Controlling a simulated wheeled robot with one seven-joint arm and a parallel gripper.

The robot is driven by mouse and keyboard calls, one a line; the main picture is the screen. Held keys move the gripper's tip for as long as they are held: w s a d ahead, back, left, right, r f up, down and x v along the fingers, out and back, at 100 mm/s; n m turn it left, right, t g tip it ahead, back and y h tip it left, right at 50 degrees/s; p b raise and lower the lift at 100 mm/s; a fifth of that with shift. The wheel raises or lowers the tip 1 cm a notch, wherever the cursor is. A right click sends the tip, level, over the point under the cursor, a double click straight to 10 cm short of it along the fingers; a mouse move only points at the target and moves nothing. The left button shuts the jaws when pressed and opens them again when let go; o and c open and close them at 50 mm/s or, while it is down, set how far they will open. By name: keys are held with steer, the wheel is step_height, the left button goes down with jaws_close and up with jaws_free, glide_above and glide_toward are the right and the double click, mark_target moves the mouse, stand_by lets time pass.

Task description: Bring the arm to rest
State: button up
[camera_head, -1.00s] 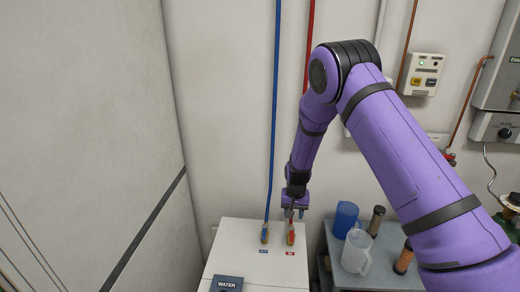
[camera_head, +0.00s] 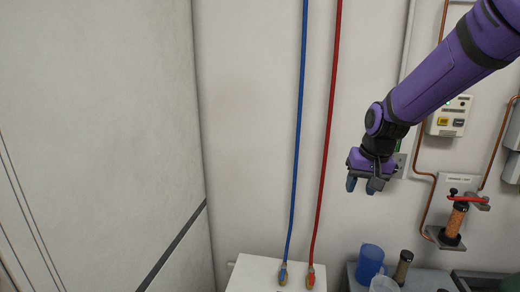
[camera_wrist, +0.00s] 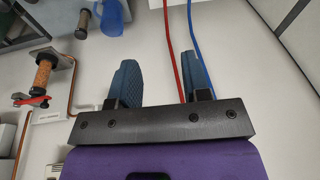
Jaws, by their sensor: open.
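My purple arm comes in from the upper right in the head view. My gripper (camera_head: 364,184) is open and empty, held in the air in front of the wall, right of the red hose. In the wrist view my gripper (camera_wrist: 122,58) shows two blue-grey fingers spread apart with nothing between them. The red hose (camera_head: 327,140) and the blue hose (camera_head: 298,140) run down the wall to fittings on the white box, well apart from the fingers.
The white box (camera_head: 262,274) stands below the hoses. A wall bracket holds an orange cartridge (camera_head: 454,224). A switch box (camera_head: 450,117) and copper pipes are near the arm.

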steer(key=s+d+r+t, duration=0.1)
steer(key=s+r, duration=0.2)
steer(key=s, duration=0.6)
steer(key=s+d+r+t, duration=0.1)
steer(key=s+r, duration=0.3)
steer(key=s, duration=0.5)
steer(key=s+d+r+n+h, duration=0.1)
steer(key=s+d+r, duration=0.2)
steer(key=s, duration=0.6)
steer(key=shift+s+d+r+t, duration=0.2)
steer(key=shift+r+t, duration=0.2)
steer(key=shift+r, duration=0.25)
steer(key=shift+a, duration=0.1)
